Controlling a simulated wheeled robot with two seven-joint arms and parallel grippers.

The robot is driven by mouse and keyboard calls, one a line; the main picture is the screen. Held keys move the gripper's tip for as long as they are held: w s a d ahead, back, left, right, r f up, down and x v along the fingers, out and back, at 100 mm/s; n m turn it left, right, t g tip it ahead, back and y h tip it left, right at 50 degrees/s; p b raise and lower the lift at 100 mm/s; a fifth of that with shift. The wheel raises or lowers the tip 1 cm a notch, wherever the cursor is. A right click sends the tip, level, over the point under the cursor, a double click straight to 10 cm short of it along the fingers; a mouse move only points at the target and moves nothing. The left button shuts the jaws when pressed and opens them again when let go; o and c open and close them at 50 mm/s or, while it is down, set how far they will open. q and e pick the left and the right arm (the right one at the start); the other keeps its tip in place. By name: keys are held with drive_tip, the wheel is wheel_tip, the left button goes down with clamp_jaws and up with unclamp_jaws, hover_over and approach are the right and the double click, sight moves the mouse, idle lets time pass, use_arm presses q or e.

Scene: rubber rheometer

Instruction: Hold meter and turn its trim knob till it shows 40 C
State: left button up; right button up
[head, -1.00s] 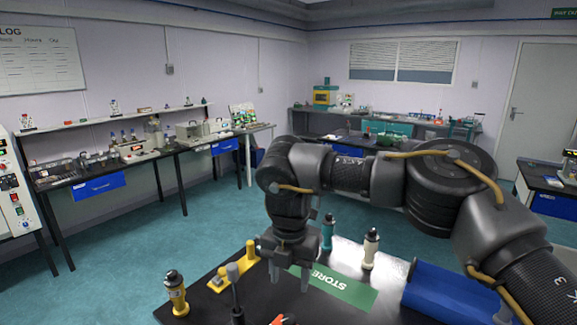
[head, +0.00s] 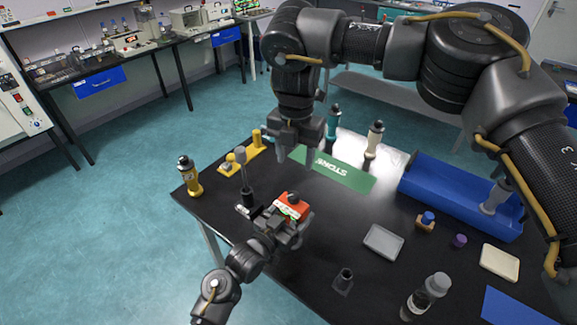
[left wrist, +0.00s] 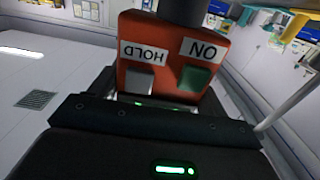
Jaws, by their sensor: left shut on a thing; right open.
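The meter (head: 290,208) is an orange-red box with a dark round knob (head: 293,198) on top. My left gripper (head: 287,226) is shut on the meter and holds it over the near left part of the table. In the left wrist view the meter (left wrist: 222,52) shows upside-down HOLD and ON labels above a grey and a green button. A dark round part stands at its top edge there. I cannot read any temperature. My right gripper (head: 297,157) is open and empty, pointing down above and behind the meter, apart from it.
A black table (head: 320,225) carries a green STORE mat (head: 332,168), a blue bin (head: 460,200), a grey tray (head: 383,242) and several bottles.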

idle(0.4)
use_arm(q)
drive_tip(key=o, duration=1.1)
drive_tip(key=shift+o, duration=0.2)
drive_tip(key=v, duration=1.2)
